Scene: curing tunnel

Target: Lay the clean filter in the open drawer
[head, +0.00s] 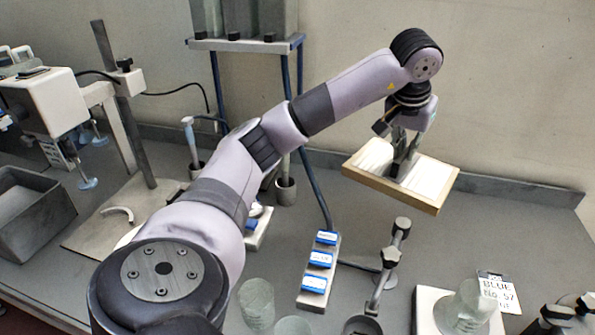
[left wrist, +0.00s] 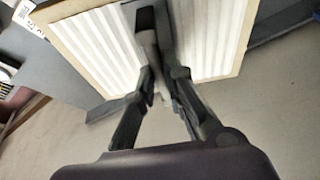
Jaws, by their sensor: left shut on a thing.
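The clean filter, a white pleated panel in a tan frame (head: 432,206), is held up above the right part of the bench. It also fills the upper part of the left wrist view (left wrist: 92,58). My left gripper (head: 402,165) is shut on the filter at its middle, and its fingers (left wrist: 160,75) show close together in the left wrist view. The filter is roughly level, slightly tilted, and clear of the bench. I cannot make out an open drawer in either view.
The grey bench (head: 480,245) is bare below and right of the filter. Nearer stand a block with blue-topped pieces (head: 318,262), a jointed clamp stand (head: 388,262), a glass beaker (head: 465,308) and a label card (head: 497,290). A grey bin (head: 35,215) is at left.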

